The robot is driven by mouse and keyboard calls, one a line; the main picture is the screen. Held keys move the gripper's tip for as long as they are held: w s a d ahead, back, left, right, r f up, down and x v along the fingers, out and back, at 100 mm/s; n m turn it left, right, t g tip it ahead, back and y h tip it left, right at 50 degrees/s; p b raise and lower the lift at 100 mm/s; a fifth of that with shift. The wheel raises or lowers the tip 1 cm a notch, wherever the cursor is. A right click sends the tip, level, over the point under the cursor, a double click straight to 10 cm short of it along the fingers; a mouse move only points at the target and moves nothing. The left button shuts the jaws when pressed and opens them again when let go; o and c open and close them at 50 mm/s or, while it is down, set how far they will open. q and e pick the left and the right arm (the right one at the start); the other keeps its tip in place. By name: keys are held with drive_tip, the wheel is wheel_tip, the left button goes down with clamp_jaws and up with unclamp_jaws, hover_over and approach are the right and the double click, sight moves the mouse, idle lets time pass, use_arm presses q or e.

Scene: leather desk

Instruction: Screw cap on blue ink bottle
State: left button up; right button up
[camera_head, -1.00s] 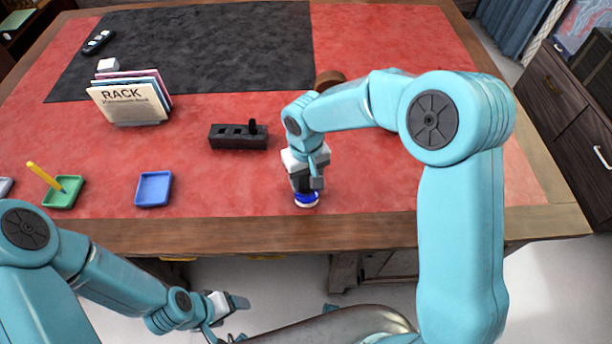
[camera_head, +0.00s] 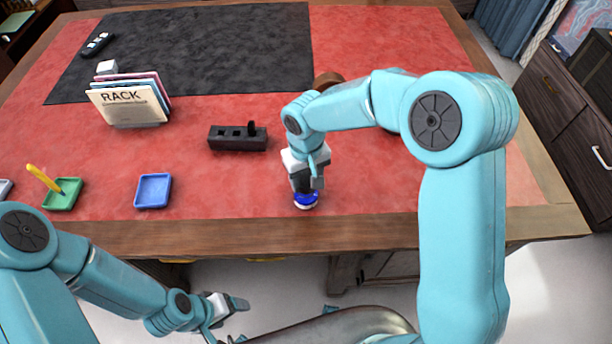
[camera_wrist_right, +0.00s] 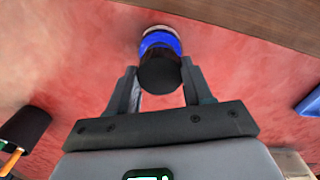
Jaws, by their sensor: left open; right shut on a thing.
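The blue ink bottle (camera_head: 306,201) stands near the desk's front edge, under my right gripper. It also shows at the top of the right wrist view (camera_wrist_right: 160,40). My right gripper (camera_head: 306,188) points down over it and is shut on the black cap (camera_wrist_right: 159,73), which sits between its two fingers. The cap is lined up with the bottle's top; I cannot tell whether it is seated on the thread. My left gripper (camera_head: 238,304) is open and empty, low in front of the desk and away from the bottle.
A black slotted holder (camera_head: 238,137) stands behind and left of the bottle. A blue tray (camera_head: 153,205), a green tray (camera_head: 52,204) with a yellow stick and a rack of booklets (camera_head: 130,100) are further left. The red surface around the bottle is mostly clear.

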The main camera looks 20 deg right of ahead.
sight(307, 181)
drive_tip(key=shift+f+b, duration=0.8)
drive_tip(key=shift+b, duration=0.15)
idle(1.6)
drive_tip(key=o, duration=1.1)
drive_tip(key=shift+r, duration=0.1)
wheel_tip(307, 181, up, 16)
drive_tip(key=shift+r, duration=0.1)
drive_tip(key=shift+s, duration=0.15)
